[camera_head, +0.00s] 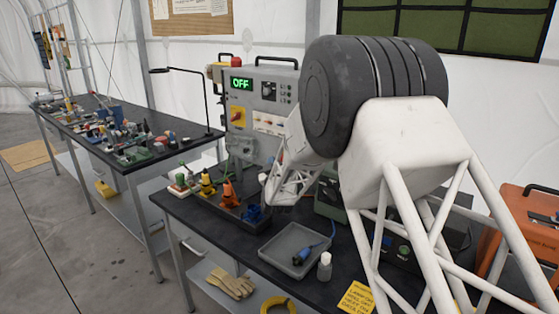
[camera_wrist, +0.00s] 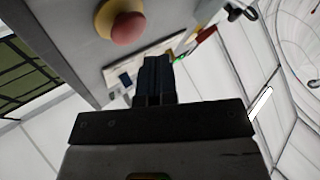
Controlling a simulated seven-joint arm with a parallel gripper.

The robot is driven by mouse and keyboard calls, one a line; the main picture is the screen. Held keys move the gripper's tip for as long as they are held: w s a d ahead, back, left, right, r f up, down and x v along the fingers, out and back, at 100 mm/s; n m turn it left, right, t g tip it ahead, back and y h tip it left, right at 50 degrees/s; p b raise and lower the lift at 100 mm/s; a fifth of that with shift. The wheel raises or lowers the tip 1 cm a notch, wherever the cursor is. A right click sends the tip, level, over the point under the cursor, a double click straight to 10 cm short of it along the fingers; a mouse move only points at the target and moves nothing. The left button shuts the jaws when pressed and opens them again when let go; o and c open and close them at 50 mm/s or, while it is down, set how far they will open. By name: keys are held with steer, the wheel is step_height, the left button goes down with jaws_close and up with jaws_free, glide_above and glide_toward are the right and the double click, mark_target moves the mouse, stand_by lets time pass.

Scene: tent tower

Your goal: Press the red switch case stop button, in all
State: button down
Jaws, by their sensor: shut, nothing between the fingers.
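The switch case (camera_head: 272,88) is a grey box standing at the back of the near bench, with a lit green OFF display (camera_head: 241,84). In the wrist view a red mushroom button (camera_wrist: 128,28) with a yellow collar stands out from a grey face, up and left of my gripper (camera_wrist: 157,60). My gripper is shut and empty, and appears apart from the button. In the head view a red knob on a yellow plate (camera_head: 237,117) shows on the case front; I cannot tell whether it is the same button. My arm hides part of the case, and my fingertips are not clear there.
A grey tray (camera_head: 294,250) with a blue connector, a white bottle (camera_head: 324,267) and several small coloured parts lie on the near bench. An orange case (camera_head: 520,235) stands at the right. A second bench (camera_head: 60,110) with many parts stands at the left.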

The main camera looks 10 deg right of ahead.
steer(key=shift+s+a, duration=1.55)
steer(key=shift+r, duration=0.1)
steer(key=s+d+r+m+g+y, duration=0.1)
steer(key=s+d+r+g, duration=0.25)
steer(key=s, duration=0.55)
steer(key=s+d+r+m+g, duration=0.1)
steer(key=s+d+r+g, duration=0.1)
steer(key=s+r+g, duration=0.5)
steer(key=s+d+f+m+g, duration=0.1)
steer(key=s+d+g, duration=0.1)
steer(key=s, duration=1.2)
steer(key=s+d+f+m+g, duration=0.1)
steer(key=s+d+g, duration=0.1)
steer(key=s, duration=1.2)
steer(key=s+d+f+m+g, duration=0.1)
steer(key=s+g, duration=0.3)
steer(key=s, duration=1.1)
steer(key=shift+d+f, duration=0.4)
steer(key=shift+d, duration=0.15)
steer(key=c, duration=1.8)
jaws_free()
